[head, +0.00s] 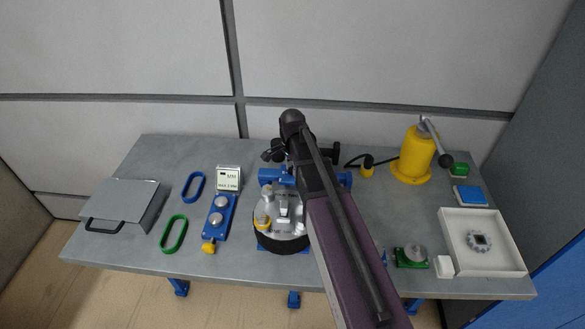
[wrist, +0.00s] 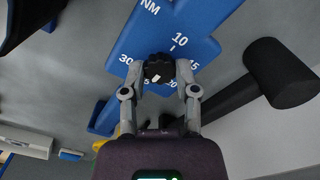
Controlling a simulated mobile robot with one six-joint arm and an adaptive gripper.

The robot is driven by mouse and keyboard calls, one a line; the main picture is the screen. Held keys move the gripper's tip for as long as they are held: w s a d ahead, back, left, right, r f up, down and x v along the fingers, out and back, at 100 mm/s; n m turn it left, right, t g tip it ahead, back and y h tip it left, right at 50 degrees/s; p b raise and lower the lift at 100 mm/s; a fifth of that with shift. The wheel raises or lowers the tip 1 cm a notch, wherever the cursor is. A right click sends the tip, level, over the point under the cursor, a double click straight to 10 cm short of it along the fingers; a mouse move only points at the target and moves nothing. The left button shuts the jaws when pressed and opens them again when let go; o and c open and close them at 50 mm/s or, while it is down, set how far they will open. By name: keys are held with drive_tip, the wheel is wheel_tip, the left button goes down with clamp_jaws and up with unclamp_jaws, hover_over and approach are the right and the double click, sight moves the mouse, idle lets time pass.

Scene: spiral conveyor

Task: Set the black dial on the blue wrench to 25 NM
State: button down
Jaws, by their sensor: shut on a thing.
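The blue wrench (wrist: 205,17) fills the upper middle of the wrist view, with white "NM" lettering and numbers. I can read 10, 15 and 30 around the black dial (wrist: 158,64); the lower numbers are partly covered by the fingers. A white mark shows on the lower part of the dial; I cannot tell exactly which number it points to. My gripper (wrist: 160,72) is shut on the dial, one finger on each side. In the head view my arm hides the dial and gripper, and blue parts (head: 275,176) show beside it.
A black bar with a thick cylindrical end (wrist: 282,73) lies right of the wrench in the wrist view. On the grey table (head: 150,250) stand a yellow cylinder (head: 414,155) with a lever, a white tray (head: 455,225), a blue block with knobs (head: 216,229) and a grey box (head: 122,200).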

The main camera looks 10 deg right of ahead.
drive_tip(key=shift+c, duration=1.8)
unclamp_jaws()
